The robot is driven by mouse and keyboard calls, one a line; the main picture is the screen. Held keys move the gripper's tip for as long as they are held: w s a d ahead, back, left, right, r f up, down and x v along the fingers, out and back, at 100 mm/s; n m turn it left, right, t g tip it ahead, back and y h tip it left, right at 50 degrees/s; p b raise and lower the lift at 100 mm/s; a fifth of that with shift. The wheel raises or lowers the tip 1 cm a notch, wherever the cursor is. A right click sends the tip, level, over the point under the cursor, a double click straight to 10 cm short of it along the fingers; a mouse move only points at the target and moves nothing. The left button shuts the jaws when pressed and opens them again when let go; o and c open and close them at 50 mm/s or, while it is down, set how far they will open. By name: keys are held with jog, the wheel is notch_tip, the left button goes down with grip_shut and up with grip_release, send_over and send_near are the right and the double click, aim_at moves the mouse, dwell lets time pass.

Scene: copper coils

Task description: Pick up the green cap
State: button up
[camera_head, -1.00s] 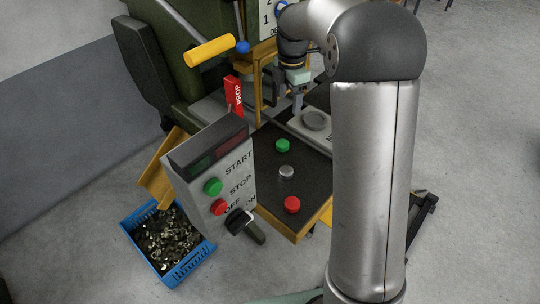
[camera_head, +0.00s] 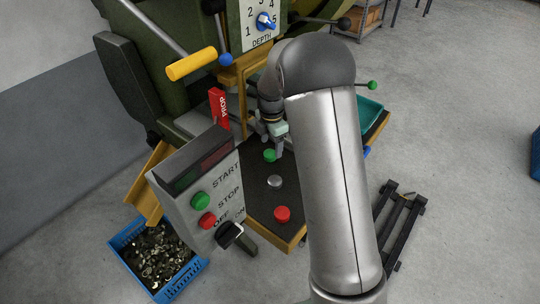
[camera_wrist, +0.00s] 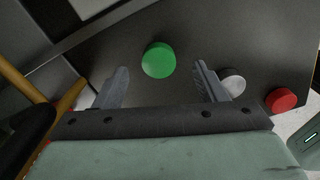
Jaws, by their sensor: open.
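The green cap (camera_head: 270,155) is a small round disc on the dark table top (camera_head: 262,205). In the wrist view the green cap (camera_wrist: 159,60) lies ahead of the fingertips, between the lines of the two fingers and apart from both. My gripper (camera_wrist: 160,78) is open and empty. In the head view my gripper (camera_head: 277,150) is low over the table beside the green cap, partly hidden by my arm.
A silver cap (camera_head: 275,181) and a red cap (camera_head: 282,214) stand on the same table; the silver cap (camera_wrist: 233,82) is close to the right finger. A control box (camera_head: 200,185), a red PROP handle (camera_head: 219,108) and a blue crate of scrap (camera_head: 158,258) are to the left.

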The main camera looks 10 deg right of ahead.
aim_at(270, 153)
jog(key=f, duration=0.3)
jog(key=shift+a+f, duration=0.3)
jog(key=shift+f, duration=0.05)
jog(key=c, duration=1.1)
jog(key=shift+o, duration=0.2)
jog(key=shift+r, duration=0.1)
